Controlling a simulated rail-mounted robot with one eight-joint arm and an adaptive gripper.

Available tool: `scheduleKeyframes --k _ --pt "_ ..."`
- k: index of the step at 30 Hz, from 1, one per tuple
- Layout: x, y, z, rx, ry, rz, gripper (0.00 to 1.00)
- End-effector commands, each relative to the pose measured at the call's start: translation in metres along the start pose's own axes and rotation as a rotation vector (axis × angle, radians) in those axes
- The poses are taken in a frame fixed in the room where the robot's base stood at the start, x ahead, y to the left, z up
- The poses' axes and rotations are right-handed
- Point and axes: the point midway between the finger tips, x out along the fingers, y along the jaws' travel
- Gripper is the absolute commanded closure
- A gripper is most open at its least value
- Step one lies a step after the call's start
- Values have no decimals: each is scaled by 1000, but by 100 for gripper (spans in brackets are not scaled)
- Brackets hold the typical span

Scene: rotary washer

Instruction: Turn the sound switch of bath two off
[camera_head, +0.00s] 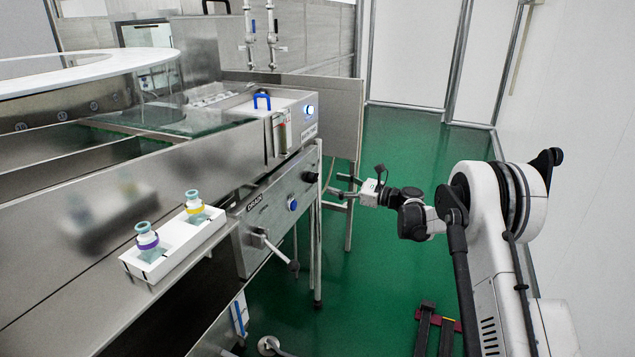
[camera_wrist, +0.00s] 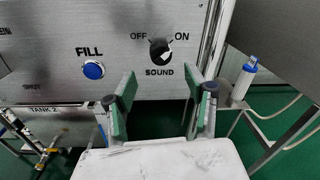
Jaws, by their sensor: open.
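The black round sound switch (camera_wrist: 160,49) is on a grey metal panel in the wrist view, with OFF at its upper left, ON at its upper right and SOUND below. Its pale pointer appears to slant to the upper right, toward ON. It also shows small and dark in the head view (camera_head: 309,177). My gripper (camera_wrist: 162,88) is open and empty, its two green-padded fingers apart below the switch in the wrist view and not touching it. In the head view my gripper (camera_head: 347,187) is to the right of the panel.
A blue FILL button (camera_wrist: 93,70) is left of the switch, above a TANK 2 label (camera_wrist: 45,108). A white bottle with a blue cap (camera_wrist: 243,80) stands at the right. In the head view, a lever handle (camera_head: 275,252) juts out from the panel, and green floor lies below.

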Motion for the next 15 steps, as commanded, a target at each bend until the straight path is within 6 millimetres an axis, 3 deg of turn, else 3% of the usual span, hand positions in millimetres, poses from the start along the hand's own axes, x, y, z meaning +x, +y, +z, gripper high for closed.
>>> scheduleKeyframes --k 9,15 --pt "57 1 -1 -1 0 2 51" --pt "75 0 -1 -1 1 0 51"
